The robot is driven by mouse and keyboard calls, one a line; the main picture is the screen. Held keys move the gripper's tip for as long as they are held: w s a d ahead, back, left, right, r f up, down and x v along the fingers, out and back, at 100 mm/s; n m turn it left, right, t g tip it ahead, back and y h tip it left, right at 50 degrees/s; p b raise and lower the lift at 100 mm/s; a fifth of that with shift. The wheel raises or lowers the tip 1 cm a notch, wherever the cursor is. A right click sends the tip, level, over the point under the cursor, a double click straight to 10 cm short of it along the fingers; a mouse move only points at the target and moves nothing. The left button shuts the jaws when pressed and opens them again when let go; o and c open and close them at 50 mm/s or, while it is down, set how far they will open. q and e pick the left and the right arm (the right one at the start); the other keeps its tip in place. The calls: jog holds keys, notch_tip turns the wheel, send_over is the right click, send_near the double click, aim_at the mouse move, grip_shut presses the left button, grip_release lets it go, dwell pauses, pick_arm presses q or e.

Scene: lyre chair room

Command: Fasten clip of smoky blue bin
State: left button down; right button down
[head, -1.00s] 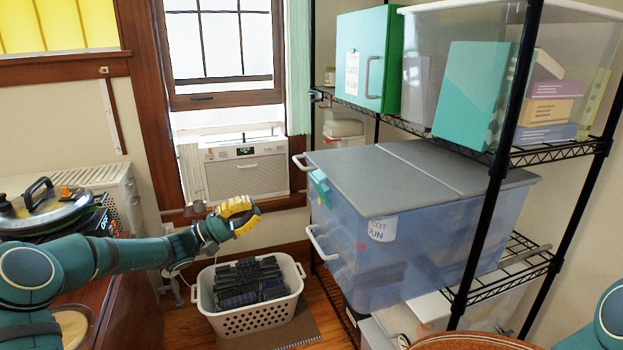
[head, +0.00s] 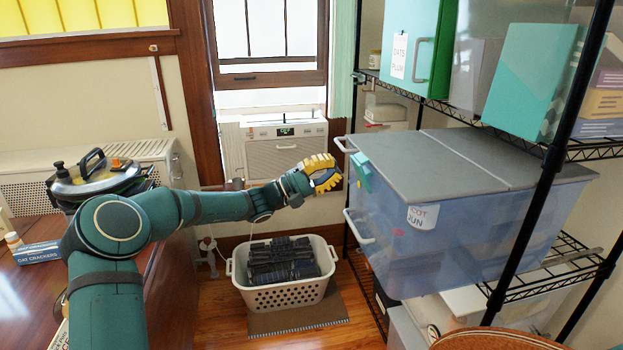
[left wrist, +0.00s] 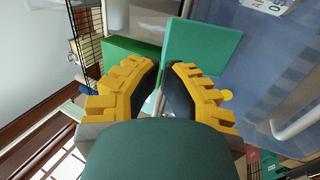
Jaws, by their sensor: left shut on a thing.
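The smoky blue bin (head: 465,240) with its grey lid (head: 440,160) sits on the wire shelf at the right in the head view. Its teal clip (head: 361,172) is at the left end by the lid's rim, tilted out from the wall. My left gripper (head: 336,174) is beside the clip, with yellow fingers. In the left wrist view, a teal panel that looks like the clip (left wrist: 205,48) is at the fingertips, and the bin's blue wall (left wrist: 262,62) is to the right. The gripper is shut on the clip; the contact is partly hidden. My right gripper is not in view.
White handles (head: 358,226) stick out from the bin's left end. A black rack post (head: 550,180) stands in front of the bin. A white laundry basket (head: 285,296) is on the floor below my left gripper. A green box (head: 415,50) is on the shelf above.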

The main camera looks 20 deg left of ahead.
aim_at(361, 155)
pick_arm(q)
jog(key=shift+x, duration=1.8)
jog(key=g+y+p, duration=0.1)
jog(key=p, duration=0.1)
jog(key=d+r+g+y+p, duration=0.1)
jog(key=y, duration=0.1)
jog(key=shift+w+d+r+p, duration=0.1)
jog(key=shift+w+p, duration=0.25)
